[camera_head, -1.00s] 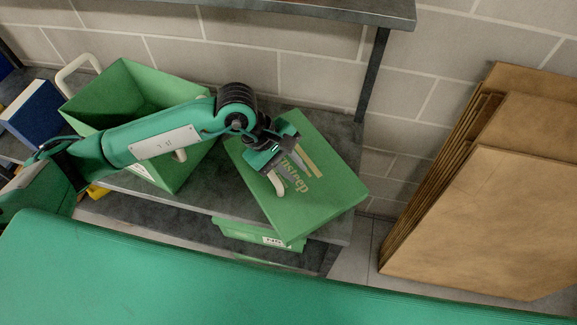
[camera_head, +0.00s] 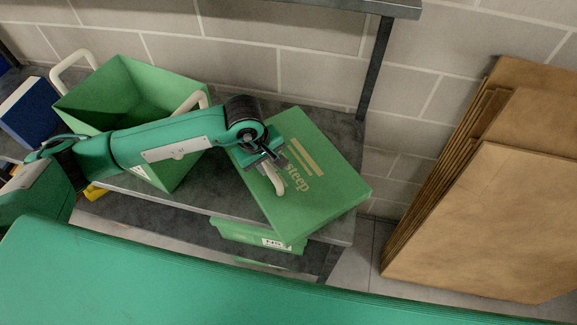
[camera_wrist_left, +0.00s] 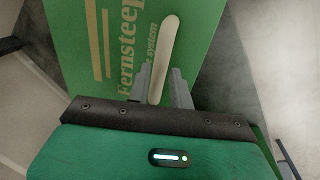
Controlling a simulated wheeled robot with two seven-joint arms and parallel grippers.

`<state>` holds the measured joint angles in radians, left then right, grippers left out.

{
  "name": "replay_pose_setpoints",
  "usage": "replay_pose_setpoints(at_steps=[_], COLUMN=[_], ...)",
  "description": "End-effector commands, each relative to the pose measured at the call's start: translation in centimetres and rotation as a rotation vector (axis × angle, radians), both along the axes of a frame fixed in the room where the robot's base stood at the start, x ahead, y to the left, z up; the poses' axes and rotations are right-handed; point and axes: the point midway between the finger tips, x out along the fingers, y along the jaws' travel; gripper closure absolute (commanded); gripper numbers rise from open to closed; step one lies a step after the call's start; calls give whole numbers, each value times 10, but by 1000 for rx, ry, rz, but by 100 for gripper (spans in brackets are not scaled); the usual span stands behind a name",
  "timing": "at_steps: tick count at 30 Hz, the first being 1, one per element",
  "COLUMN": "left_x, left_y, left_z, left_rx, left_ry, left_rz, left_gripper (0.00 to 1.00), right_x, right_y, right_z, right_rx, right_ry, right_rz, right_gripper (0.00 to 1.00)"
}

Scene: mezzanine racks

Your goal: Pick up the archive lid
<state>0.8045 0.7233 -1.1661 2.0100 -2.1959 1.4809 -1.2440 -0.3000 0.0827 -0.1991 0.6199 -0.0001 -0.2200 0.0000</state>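The archive lid (camera_head: 325,190) is a flat green panel with pale stripes, lettering and a cream bar handle (camera_head: 277,182). It lies on the grey shelf, its near corner over the front edge. My left gripper (camera_head: 272,166) is above the lid at the handle, hiding part of it and of the lettering. In the left wrist view, the lid (camera_wrist_left: 205,25) shows "Fernsteep", and the handle (camera_wrist_left: 166,50) runs between the two grey fingers (camera_wrist_left: 160,84). The fingers stand apart, with a narrow gap visible beside the handle. My right gripper is not in view.
An open green box (camera_head: 183,165) with cream handles stands left of the lid, behind my left forearm. A blue binder (camera_head: 35,115) is at far left. A labelled green box (camera_head: 230,232) sits below the shelf (camera_head: 215,190). Cardboard sheets (camera_head: 480,220) lean at right.

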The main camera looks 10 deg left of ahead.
Motion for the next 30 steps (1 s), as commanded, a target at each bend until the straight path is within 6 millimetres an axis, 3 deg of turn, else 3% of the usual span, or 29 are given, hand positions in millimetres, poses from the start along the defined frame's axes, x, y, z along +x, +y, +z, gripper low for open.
replay_pose_setpoints(at_steps=[10,17,20,30], left_x=[5,6,6,6], left_y=[-5,-5,-5,-5], left_z=[-47,-47,-47,-45], left_rx=[-1,0,0,-1], left_ry=[2,1,1,0], left_rz=[0,0,0,0], left_gripper=[78,80,100,100], right_x=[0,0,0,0], right_y=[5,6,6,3], right_z=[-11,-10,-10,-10], right_rx=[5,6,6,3], right_ry=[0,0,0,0], right_rz=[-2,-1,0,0], right_gripper=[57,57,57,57])
